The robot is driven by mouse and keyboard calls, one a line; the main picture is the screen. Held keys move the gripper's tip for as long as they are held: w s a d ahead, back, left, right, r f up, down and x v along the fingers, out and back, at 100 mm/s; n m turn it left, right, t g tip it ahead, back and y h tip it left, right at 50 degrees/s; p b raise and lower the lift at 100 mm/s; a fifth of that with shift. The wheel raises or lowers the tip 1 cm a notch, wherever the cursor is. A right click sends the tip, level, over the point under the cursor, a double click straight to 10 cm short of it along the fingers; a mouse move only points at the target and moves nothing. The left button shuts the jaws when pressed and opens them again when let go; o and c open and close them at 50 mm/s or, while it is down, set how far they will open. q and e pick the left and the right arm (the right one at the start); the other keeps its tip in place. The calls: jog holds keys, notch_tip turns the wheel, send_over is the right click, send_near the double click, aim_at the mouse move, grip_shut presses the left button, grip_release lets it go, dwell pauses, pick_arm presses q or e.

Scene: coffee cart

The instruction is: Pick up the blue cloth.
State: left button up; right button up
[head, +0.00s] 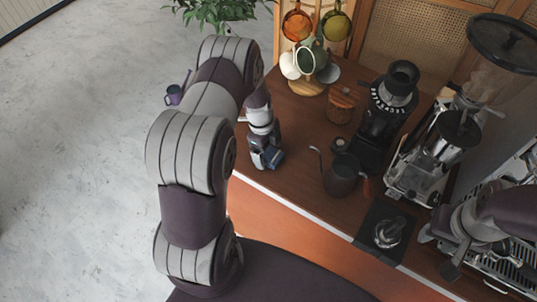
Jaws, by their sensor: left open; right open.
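My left gripper (265,158) points down over the left front edge of the wooden cart top (303,160). Its jaws are open. A small dark blue patch shows at its fingertips; I cannot tell whether this is the blue cloth or part of the gripper. No other blue cloth is clearly visible. My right gripper (440,253) is open at the lower right, in front of the espresso machine (517,262) and to the right of a dark mat (376,216).
A dark gooseneck kettle (341,177) stands right of my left gripper. Behind it are a black grinder (386,112), a wooden jar (341,104) and a mug tree (308,85) with several mugs. A larger grinder (447,137) stands right. A shiny metal item (388,233) sits on the mat.

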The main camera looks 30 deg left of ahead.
pick_arm(q)
jog(key=shift+w+f, duration=0.1)
jog(key=shift+f, duration=0.1)
dwell(0.3)
jog(key=c, duration=1.1)
jog(key=shift+c, duration=0.2)
jog(key=shift+r, duration=0.15)
